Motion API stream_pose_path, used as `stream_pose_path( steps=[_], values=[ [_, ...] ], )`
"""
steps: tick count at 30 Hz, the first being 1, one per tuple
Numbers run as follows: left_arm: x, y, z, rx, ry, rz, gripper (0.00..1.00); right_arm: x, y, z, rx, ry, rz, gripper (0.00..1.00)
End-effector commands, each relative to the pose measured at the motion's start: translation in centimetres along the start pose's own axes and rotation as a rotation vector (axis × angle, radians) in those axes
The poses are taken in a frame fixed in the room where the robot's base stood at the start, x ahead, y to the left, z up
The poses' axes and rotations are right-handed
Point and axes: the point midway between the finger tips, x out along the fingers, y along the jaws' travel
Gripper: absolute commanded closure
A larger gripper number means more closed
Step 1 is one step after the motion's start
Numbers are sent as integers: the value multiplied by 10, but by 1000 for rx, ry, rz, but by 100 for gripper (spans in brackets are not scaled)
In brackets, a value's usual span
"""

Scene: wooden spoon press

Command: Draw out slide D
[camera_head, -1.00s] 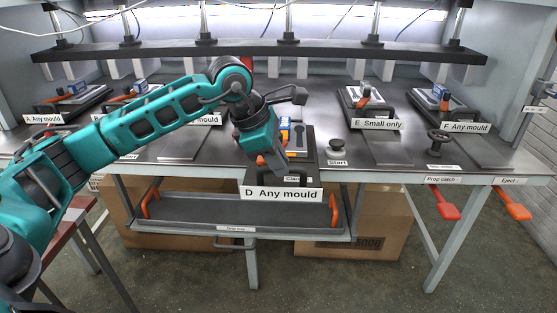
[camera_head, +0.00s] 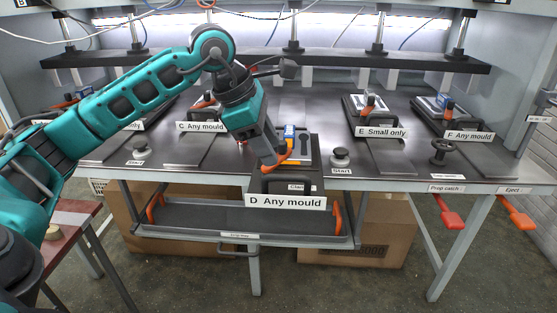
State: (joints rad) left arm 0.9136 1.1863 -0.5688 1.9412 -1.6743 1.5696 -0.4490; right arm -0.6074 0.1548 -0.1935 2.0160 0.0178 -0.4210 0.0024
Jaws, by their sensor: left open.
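Slide D (camera_head: 310,170) is a dark plate carrying the sign "D Any mould" (camera_head: 286,201) at its front. Its front end sticks out past the table's front edge. A black handle (camera_head: 284,180) stands just behind the sign. A blue and grey mould (camera_head: 290,135) and an orange clamp lever (camera_head: 283,157) sit on the slide. My left gripper (camera_head: 272,163) is open and points down over the slide, close to the lever and just behind the handle. I cannot tell whether it touches either. My right gripper is out of view.
Slide E (camera_head: 362,113) and slide F (camera_head: 447,117) sit farther back on the table. A start knob (camera_head: 340,157) stands right of slide D. A scrap tray (camera_head: 200,219) with orange handles hangs below. Red levers (camera_head: 450,210) hang at the right edge.

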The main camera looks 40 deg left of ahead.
Motion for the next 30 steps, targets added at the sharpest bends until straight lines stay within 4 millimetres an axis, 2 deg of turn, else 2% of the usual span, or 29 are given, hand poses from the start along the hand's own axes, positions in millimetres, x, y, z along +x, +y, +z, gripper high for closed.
stream_pose_path(
  steps=[1,3,10,30],
  values=[
    [-13,1,0,0,0,5,58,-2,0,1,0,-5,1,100],
    [-26,1,0,0,0,3,58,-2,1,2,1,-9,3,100],
    [-52,0,0,-1,0,-1,58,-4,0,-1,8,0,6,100],
    [-52,-2,2,-1,-9,-12,58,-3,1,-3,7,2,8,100]
  ],
)
